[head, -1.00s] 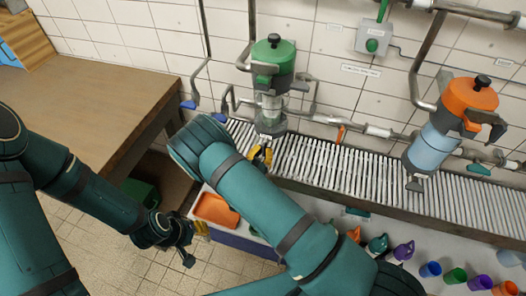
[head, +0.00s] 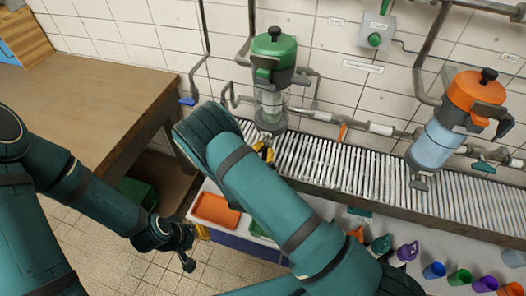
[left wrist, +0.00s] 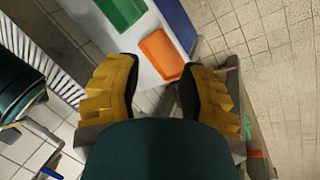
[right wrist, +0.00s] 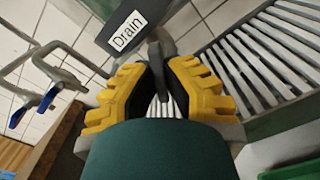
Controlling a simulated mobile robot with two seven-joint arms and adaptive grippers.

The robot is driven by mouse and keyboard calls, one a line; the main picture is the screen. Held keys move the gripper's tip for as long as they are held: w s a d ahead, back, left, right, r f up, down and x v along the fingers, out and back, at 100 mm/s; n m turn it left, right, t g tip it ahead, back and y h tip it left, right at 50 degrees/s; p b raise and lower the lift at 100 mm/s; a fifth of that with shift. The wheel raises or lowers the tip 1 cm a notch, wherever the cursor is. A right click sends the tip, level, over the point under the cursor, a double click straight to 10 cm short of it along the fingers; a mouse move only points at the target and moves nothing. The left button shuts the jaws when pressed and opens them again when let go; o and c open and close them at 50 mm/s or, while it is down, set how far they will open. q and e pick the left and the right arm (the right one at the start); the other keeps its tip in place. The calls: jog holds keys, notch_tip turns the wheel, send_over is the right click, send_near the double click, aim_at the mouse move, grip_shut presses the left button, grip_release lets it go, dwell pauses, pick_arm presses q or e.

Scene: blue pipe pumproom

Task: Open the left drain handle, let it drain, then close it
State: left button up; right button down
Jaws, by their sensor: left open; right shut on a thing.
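The left vessel (head: 272,95) has a green lid and a clear glass body and stands against the tiled wall above the grating. My right gripper (head: 262,150) is at its base, partly hidden behind my right forearm. In the right wrist view my right gripper (right wrist: 160,78) is shut on a grey drain handle (right wrist: 157,48), just below a dark plate labelled "Drain" (right wrist: 128,30).
An orange-lidded vessel (head: 442,130) with bluish liquid stands at right. Slatted grating (head: 340,175) runs beneath both vessels. Blue valve levers (right wrist: 48,103) hang left of the right gripper. A wooden table (head: 90,90) is at left; an orange tray (head: 214,210) and several coloured cups lie below.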

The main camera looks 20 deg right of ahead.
jog(key=m+b, duration=0.2)
jog(key=m, duration=0.1)
jog(key=shift+f+m, duration=0.1)
jog(key=shift+m, duration=0.3)
jog(key=m+b, duration=0.3)
jog(key=shift+m, duration=0.3)
jog(key=m+b, duration=0.2)
jog(key=shift+m+b, duration=0.4)
pick_arm(q)
notch_tip(320, 180, down, 10)
jog(key=b, duration=0.1)
jog(key=shift+s+r, duration=0.25)
jog(key=shift+s, duration=0.1)
pick_arm(e)
jog(key=shift+m, duration=0.7)
jog(key=c, duration=1)
grip_release()
jog(key=shift+c, duration=0.2)
pick_arm(q)
jog(key=shift+d, duration=0.1)
